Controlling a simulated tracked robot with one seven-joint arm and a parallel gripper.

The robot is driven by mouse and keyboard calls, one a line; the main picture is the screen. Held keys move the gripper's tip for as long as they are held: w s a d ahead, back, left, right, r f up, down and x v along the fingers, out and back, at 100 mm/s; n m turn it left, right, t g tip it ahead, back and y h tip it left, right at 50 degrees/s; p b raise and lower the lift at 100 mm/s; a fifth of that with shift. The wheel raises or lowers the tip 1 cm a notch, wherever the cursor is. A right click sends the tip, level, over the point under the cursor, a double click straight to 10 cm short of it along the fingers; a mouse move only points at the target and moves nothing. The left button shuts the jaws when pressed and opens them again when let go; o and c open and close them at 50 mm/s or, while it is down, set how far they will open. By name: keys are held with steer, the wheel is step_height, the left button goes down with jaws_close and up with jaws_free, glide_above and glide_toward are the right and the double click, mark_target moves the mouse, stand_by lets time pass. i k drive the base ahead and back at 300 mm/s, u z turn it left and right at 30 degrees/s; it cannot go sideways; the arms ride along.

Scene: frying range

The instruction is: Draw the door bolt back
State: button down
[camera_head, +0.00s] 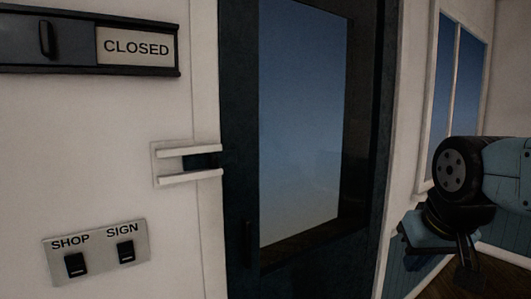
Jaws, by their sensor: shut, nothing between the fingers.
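The door bolt sits at the left edge of the dark door (240,120). Its pale bracket (187,180) has two rails on the white wall. A short dark bar (203,161), seemingly the bolt, lies between the rails and reaches to the door's edge. Its handle cannot be made out. My gripper (467,280) hangs at the lower right, pointing down, well to the right of the bolt and apart from it. It is shut with nothing held; its tips are dark and hard to make out.
A sliding sign reading CLOSED (137,47) is above the bolt. A switch plate (97,253) marked SHOP and SIGN is below it. The door has a tall glass pane (302,120) and a dark upright handle (247,243). A window (458,85) is behind my arm.

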mark_target(214, 160)
steer(key=z, duration=0.6)
steer(key=i, duration=0.3)
steer(key=u, duration=3.15)
steer(key=k, duration=0.1)
steer(key=z, duration=1.3)
